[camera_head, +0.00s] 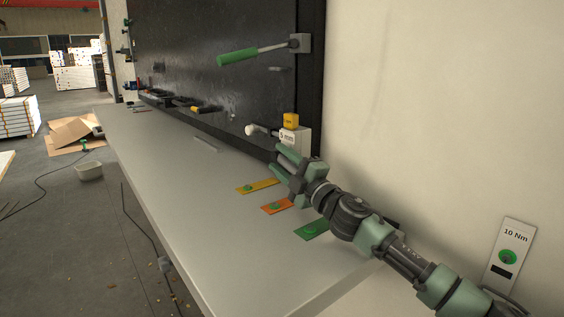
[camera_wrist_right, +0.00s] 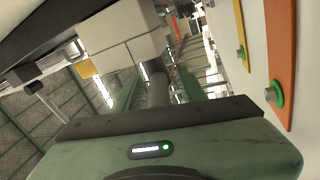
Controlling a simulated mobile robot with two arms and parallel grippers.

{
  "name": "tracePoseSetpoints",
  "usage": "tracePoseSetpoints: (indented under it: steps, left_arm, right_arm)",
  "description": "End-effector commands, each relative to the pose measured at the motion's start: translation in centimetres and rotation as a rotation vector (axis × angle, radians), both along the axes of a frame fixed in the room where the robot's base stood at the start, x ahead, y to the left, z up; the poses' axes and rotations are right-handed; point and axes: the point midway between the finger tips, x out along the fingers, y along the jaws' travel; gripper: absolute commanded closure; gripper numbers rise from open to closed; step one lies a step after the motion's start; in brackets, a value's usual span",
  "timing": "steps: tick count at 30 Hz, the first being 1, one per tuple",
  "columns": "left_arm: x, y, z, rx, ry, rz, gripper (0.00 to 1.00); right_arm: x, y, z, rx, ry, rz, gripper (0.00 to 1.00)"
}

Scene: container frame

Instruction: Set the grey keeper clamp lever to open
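A pale grey lever with a rounded knob (camera_head: 251,130) sticks out to the left of a light box marked "5 mm" (camera_head: 299,141), low on the dark panel. A yellow block (camera_head: 290,120) sits on top of the box. I cannot tell whether this is the keeper clamp lever. A green-handled lever (camera_head: 238,57) is fixed higher on the panel by a grey mount (camera_head: 300,43). My right gripper (camera_head: 278,160) is open, its two fingers apart just below and in front of the box, with nothing seen between them. The pale box (camera_wrist_right: 125,35) fills the upper left in the right wrist view. My left gripper is out of view.
The grey bench (camera_head: 185,165) carries a yellow plate (camera_head: 262,186), an orange plate (camera_head: 277,206) and a green plate (camera_head: 312,230) beside my right arm. A "10 Nm" plate (camera_head: 510,245) is at the right. Dark tools (camera_head: 165,99) lie along the panel's foot. The bench's left part is mostly clear.

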Motion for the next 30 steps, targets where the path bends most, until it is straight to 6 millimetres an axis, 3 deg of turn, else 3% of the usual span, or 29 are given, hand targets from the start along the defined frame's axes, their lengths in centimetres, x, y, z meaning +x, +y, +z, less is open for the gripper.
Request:
tracePoseSetpoints:
  steps: [8, 21, 30]
  left_arm:
    - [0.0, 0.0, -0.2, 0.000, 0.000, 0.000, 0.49]
    - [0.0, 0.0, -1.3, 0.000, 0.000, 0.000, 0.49]
    - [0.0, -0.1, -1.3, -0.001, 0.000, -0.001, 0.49]
  right_arm:
    - [-0.5, -0.6, -0.3, -0.002, -0.001, -0.004, 0.59]
    - [-5.6, -4.1, -1.9, -0.001, 0.000, 0.000, 0.59]
    - [-6.1, -4.4, -1.9, -0.001, 0.001, 0.000, 0.59]
